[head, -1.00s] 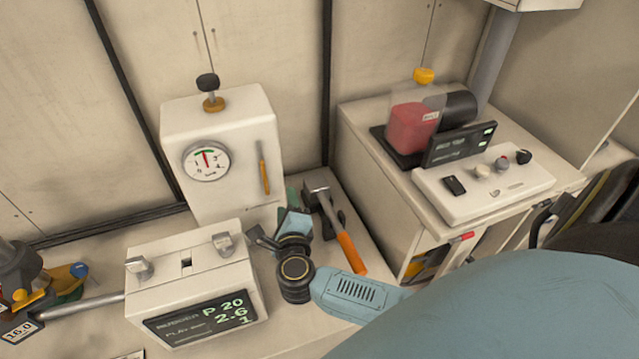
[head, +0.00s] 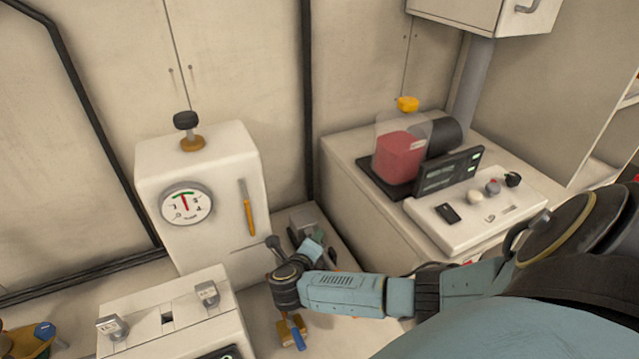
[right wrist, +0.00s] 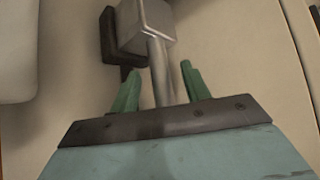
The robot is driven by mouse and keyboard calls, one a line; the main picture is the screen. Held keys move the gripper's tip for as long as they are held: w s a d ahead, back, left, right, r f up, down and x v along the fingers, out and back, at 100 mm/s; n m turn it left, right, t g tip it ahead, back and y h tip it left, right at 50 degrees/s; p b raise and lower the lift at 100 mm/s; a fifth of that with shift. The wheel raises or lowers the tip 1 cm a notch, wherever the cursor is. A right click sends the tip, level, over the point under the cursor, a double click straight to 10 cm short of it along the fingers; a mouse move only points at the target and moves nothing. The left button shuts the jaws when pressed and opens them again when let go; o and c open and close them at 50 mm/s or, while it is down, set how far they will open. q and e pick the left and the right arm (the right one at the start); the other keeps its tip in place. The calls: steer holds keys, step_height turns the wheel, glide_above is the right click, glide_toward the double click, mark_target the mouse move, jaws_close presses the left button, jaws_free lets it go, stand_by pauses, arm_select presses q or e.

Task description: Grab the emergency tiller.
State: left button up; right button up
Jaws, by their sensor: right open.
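The emergency tiller, a metal block head with a thin grey shaft, stands out in the right wrist view (right wrist: 148,28). It lies on the bench, its head in front of a dark bracket-like piece. In the head view my right arm mostly hides it; its orange handle, seen earlier, is almost fully covered. My right gripper (right wrist: 158,78) is open, with one green finger on each side of the shaft just below the block. I cannot tell whether either finger touches it. In the head view the right gripper (head: 318,238) is beside the white gauge cabinet. My left gripper is not in view.
The white gauge cabinet (head: 205,225) stands left of my right gripper, the switch box (head: 170,312) in front of it. A raised cabinet (head: 350,180) with a control panel (head: 475,208) is to the right. A blue-handled tool (head: 297,334) lies near the bench front.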

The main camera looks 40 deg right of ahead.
steer(key=shift+w+d+f, duration=0.1)
steer(key=shift+d, duration=0.05)
jaws_close()
steer(key=shift+r, duration=0.2)
stand_by(0.4)
